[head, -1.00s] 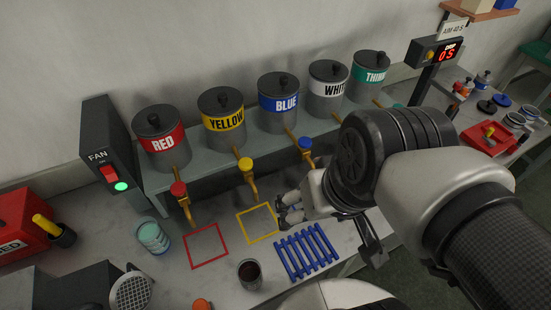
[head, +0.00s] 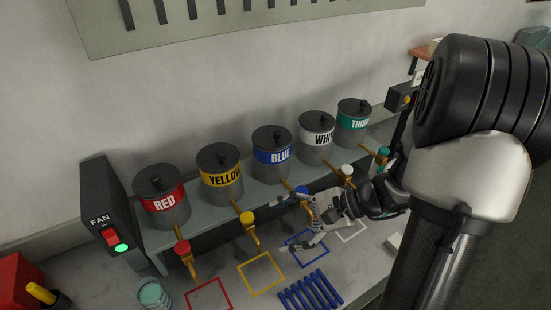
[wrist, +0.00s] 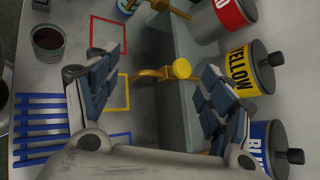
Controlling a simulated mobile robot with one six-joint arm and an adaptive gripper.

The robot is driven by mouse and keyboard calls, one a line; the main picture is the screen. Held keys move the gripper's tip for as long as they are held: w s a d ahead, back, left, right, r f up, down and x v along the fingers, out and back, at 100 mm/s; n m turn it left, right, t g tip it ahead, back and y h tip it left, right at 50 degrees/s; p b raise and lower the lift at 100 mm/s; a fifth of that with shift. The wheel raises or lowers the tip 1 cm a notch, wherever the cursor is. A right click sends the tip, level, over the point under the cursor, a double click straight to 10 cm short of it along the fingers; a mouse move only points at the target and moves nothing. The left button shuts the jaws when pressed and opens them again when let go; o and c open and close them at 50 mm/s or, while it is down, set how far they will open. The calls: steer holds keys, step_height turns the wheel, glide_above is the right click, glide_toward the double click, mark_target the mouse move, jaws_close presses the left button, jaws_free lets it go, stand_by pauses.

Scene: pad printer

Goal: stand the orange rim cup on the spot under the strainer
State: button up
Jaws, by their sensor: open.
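My gripper (head: 297,224) is open and empty. In the head view it is in front of the blue can's tap, above the blue square outline (head: 306,248). In the wrist view its two padded fingers (wrist: 160,65) are wide apart, with the yellow tap (wrist: 180,68) showing beyond the gap. A grey cup with dark red contents (wrist: 47,40) stands on the bench at the wrist view's upper left, apart from my gripper. I cannot tell whether its rim is orange. I cannot make out the strainer in either current view.
Labelled cans, red (head: 162,200), yellow (head: 220,175) and blue (head: 272,157) among them, stand on a shelf with taps. A blue slatted rack (head: 310,291) lies on the bench. A teal cup or stack (head: 153,295) and the fan box (head: 105,220) are at the left.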

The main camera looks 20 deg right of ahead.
steer(key=w+d+f+m+t+h+p, duration=0.1)
steer(key=d+f+m+t, duration=0.2)
steer(key=d+m, duration=0.15)
steer(key=w+d+f+m+t+h, duration=0.1)
steer(key=d+f+m+t, duration=0.25)
steer(key=d, duration=0.25)
steer(key=m+t+h+p, duration=0.25)
steer(key=m+h, duration=0.35)
steer(key=m, duration=0.3)
glide_toward(316, 217)
steer(key=b+x, duration=0.1)
steer(key=x, duration=0.3)
steer(key=d+b+x, duration=0.1)
steer(key=x, duration=0.2)
steer(key=d+b+x, duration=0.1)
steer(key=b+x, duration=0.1)
steer(key=x, duration=0.2)
steer(key=shift+w+a+f, duration=0.1)
steer(key=shift+w+f, duration=0.05)
steer(key=shift+w, duration=0.6)
steer(key=c, duration=1.2)
steer(key=shift+c, duration=0.4)
